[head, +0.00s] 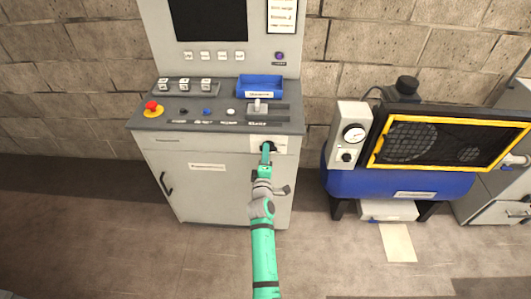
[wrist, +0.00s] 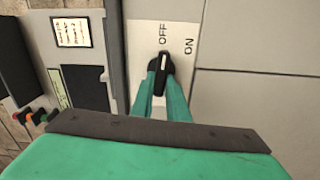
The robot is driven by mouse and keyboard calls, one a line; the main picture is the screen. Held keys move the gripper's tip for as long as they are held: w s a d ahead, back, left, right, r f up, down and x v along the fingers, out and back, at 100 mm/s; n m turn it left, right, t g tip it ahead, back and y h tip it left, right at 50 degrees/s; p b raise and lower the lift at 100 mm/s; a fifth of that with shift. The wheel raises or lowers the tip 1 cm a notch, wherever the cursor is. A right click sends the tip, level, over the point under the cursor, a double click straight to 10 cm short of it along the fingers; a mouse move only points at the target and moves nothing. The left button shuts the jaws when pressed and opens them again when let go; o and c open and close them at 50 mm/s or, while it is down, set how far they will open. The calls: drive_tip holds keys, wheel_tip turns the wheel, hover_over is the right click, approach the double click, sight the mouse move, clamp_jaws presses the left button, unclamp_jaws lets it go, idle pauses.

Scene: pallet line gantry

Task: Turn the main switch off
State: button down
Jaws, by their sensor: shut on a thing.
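The main switch is a black rotary knob (wrist: 162,72) with a white pointer line, on a white plate (wrist: 142,38) marked OFF and ON. In the wrist view the pointer points up toward the word OFF, with ON to the right. My gripper (wrist: 163,82) has its two green fingers on either side of the knob and is shut on it. In the head view my gripper (head: 266,152) reaches the plate at the upper right of the grey cabinet front (head: 210,180); the knob is mostly hidden there.
Above the switch, the console top holds a red emergency button (head: 152,108), a lever (head: 257,105) and a blue tray (head: 259,86). To the right stand a gauge box (head: 349,140) and a blue tank (head: 400,184) with a yellow-framed guard. The floor in front is clear.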

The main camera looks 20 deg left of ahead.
drive_tip(key=shift+a+f+n, duration=0.1)
drive_tip(key=shift+n, duration=0.6)
drive_tip(key=c, duration=1.7)
unclamp_jaws()
drive_tip(key=v, duration=1.1)
